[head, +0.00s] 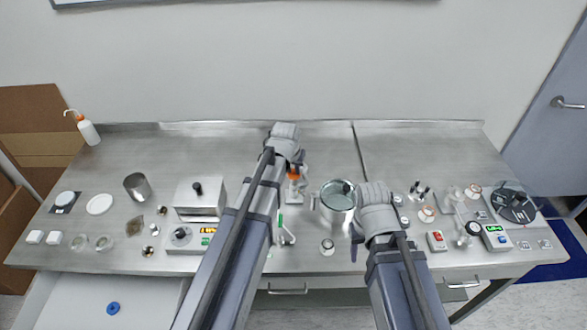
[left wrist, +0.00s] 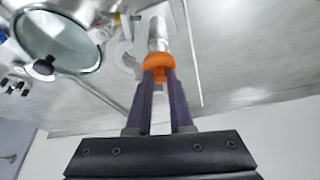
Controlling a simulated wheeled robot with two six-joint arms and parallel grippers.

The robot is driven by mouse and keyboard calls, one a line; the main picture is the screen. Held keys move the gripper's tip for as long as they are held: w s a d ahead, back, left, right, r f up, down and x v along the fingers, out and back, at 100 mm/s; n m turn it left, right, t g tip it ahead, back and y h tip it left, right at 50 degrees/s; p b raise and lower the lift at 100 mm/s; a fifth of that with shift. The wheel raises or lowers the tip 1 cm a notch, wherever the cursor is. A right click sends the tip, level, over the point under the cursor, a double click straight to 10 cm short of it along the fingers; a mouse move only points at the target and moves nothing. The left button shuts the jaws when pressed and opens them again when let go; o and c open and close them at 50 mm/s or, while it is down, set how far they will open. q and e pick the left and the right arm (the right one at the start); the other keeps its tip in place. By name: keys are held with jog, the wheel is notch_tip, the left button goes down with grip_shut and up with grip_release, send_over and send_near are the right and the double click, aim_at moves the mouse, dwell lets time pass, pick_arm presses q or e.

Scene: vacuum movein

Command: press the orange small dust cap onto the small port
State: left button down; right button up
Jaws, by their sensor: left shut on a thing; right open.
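The orange small dust cap (head: 294,175) is in my left gripper (head: 293,167), near the middle of the bench. In the left wrist view the cap (left wrist: 158,61) sits between the two dark fingertips (left wrist: 159,75) of that gripper. A silver cylindrical fitting (left wrist: 158,33), apparently the small port, lies in line with the cap, close against it or touching. I cannot tell whether the cap is seated on it. My right gripper (head: 350,190) is open beside the round glass-lidded metal chamber (head: 337,202); its fingertips are hard to make out.
The chamber (left wrist: 58,42) also shows at the left wrist view's upper left. A white box with a black knob (head: 200,198) and a hotplate-like unit (head: 188,238) stand left of my left arm. Gauges and a pump unit (head: 497,237) are at right.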

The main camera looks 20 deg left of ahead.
pick_arm(q)
jog(key=shift+f+b, duration=0.35)
jog(key=shift+f, duration=0.05)
dwell(0.5)
jog(key=c, duration=0.7)
grip_release()
jog(key=shift+r, duration=0.15)
jog(key=p+v, duration=0.7)
jog(key=shift+s+r, duration=0.15)
jog(key=shift+r, duration=0.15)
jog(key=shift+d, duration=0.1)
jog(key=s+d+f+m+g+b, duration=0.1)
jog(key=s+d+f+b, duration=0.1)
jog(key=s+d, duration=0.2)
jog(key=s+d+f+m+g+y+b, duration=0.1)
jog(key=s+d+f+g+b, duration=0.1)
jog(key=s, duration=0.7)
jog(key=s+d+f+m+g+b, duration=0.2)
jog(key=s+d+f, duration=0.2)
jog(key=s+d, duration=0.3)
jog(key=shift+s+f, duration=0.1)
jog(key=shift+s, duration=0.15)
